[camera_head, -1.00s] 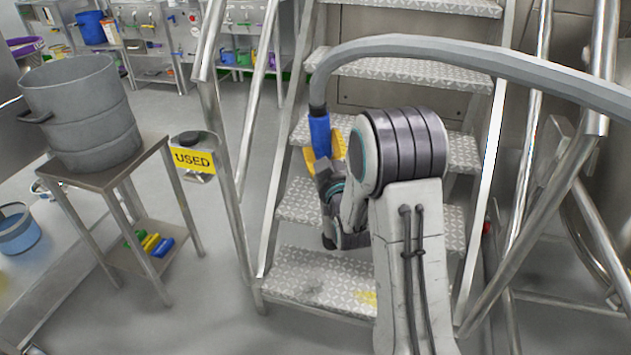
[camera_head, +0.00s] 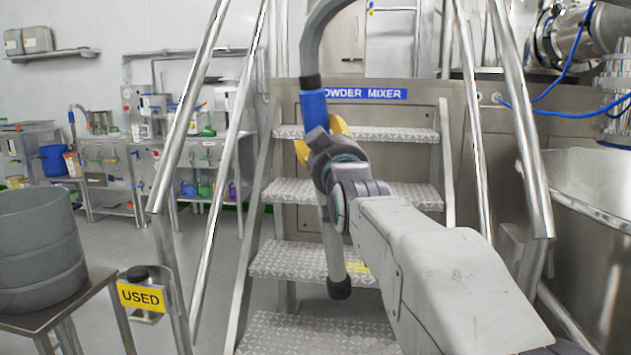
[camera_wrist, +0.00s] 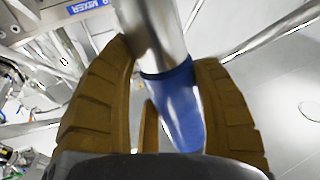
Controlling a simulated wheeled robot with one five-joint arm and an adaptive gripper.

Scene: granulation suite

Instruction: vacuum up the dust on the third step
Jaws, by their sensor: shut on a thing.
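My gripper (camera_head: 322,140), with yellow-brown fingers, is shut on the blue handle of the vacuum wand (camera_head: 314,104). In the wrist view the fingers close around the blue grip (camera_wrist: 174,105) and a metal tube. A grey hose rises from the handle. The wand's tube hangs below my wrist, its dark nozzle (camera_head: 340,288) in front of a lower step (camera_head: 290,262); I cannot tell whether it touches. A yellow dust patch (camera_head: 358,267) lies on that step, beside the tube. The step above (camera_head: 292,191) is partly hidden by my arm. The lowest step in view (camera_head: 300,335) is cut off.
Metal handrails flank the stairs on the left (camera_head: 215,150) and right (camera_head: 520,130). A "USED" sign (camera_head: 142,296) and a table with a grey drum (camera_head: 35,250) stand at left. A steel vessel (camera_head: 590,220) stands at right. Grey floor (camera_head: 130,250) is clear behind the table.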

